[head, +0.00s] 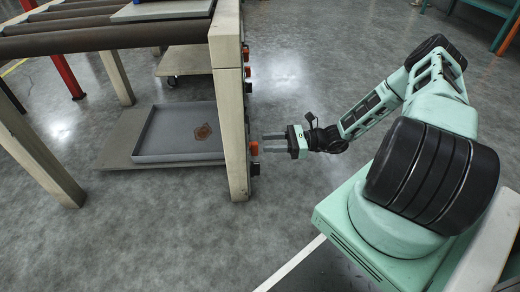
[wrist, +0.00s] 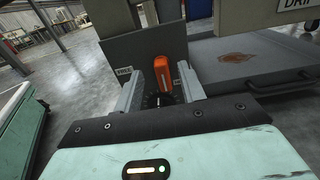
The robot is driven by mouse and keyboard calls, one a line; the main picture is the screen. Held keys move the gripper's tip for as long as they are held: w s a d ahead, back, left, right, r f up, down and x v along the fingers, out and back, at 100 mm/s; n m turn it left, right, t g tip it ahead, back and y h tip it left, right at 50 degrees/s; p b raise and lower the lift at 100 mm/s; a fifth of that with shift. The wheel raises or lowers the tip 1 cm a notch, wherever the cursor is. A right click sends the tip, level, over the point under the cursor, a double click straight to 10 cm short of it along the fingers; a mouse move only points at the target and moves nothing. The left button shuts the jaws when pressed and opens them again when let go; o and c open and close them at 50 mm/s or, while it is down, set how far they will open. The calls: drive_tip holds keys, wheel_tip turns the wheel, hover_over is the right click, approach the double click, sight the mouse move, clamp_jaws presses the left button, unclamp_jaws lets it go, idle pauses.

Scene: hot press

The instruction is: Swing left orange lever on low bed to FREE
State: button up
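The orange lever (wrist: 163,74) stands nearly upright on a dark pivot on a grey plate in the wrist view. A small label (wrist: 124,70), which seems to read FREE, is to its left; another label on the right is partly hidden by a finger. In the head view the lever (head: 254,147) is low on the side of the pale post. My gripper (wrist: 161,86) is open, with one finger on each side of the lever. I cannot tell whether either finger touches it. In the head view my gripper (head: 268,143) reaches left to the lever.
The pale post (head: 232,110) carries more orange parts (head: 247,71) higher up. A shallow grey tray (head: 180,155) with a brown stain lies on a low platform (head: 115,150) behind the post. Dark rollers (head: 90,38) run above. Floor is clear between the post and my base.

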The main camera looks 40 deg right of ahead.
sight(254, 149)
drive_tip(key=shift+b+x, duration=0.7)
drive_tip(key=shift+x, duration=1.2)
clamp_jaws()
